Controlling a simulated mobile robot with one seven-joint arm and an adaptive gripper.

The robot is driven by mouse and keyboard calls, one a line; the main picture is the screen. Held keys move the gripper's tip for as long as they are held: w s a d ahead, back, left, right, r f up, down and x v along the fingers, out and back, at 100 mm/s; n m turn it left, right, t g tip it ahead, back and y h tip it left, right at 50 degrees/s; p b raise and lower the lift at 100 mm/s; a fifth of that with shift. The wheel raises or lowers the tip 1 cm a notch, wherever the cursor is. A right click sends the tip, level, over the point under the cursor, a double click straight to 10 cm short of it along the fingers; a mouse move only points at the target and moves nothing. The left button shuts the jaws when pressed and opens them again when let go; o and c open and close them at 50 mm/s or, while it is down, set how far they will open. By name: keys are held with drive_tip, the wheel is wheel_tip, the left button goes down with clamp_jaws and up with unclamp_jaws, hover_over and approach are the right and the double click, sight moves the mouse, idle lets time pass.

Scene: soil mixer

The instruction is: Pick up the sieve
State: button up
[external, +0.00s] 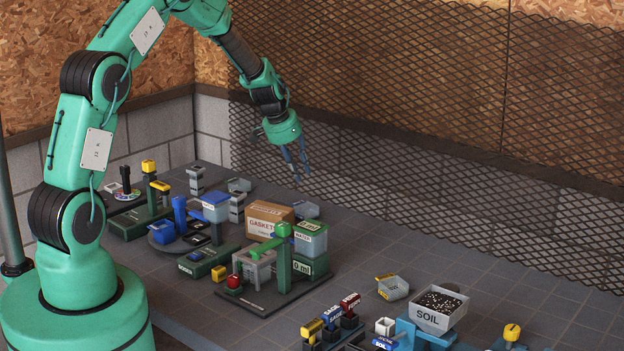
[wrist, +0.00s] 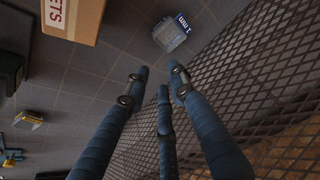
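A small grey sieve-like container with a blue tag reading "1 mm" (wrist: 172,34) lies on the tiled floor beyond my fingertips in the wrist view. In the external view it shows behind the gaskets box (external: 306,210), partly hidden. A similar grey container with a yellow tag (external: 393,288) sits further right; it also shows at the left of the wrist view (wrist: 28,120). My gripper (external: 297,167) hangs above and behind the gaskets box, fingers pointing down, touching nothing. In the wrist view its blue fingers (wrist: 160,75) are apart with nothing between them.
A cardboard gaskets box (external: 268,218) stands close to the blue-tagged container. A water container (external: 310,240) and a green press (external: 284,262) stand in front. A black mesh fence (external: 420,110) runs behind. A soil bin (external: 437,311) is at the right. Floor between is clear.

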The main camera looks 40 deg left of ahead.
drive_tip(key=shift+w+a+f, duration=0.15)
drive_tip(key=shift+w+f, duration=0.05)
drive_tip(key=shift+f, duration=0.4)
drive_tip(key=b, duration=0.2)
approach(312, 205)
drive_tip(key=s+d+f, duration=0.2)
drive_tip(key=d, duration=0.1)
drive_tip(key=shift+w+d+f, duration=0.2)
drive_tip(key=shift+d+f, duration=0.05)
drive_tip(key=shift+b+x, duration=0.55)
drive_tip(key=shift+x, duration=2.1)
drive_tip(key=shift+a+r, duration=0.1)
drive_tip(key=shift+a, duration=0.05)
drive_tip(key=shift+c, duration=0.5)
clamp_jaws()
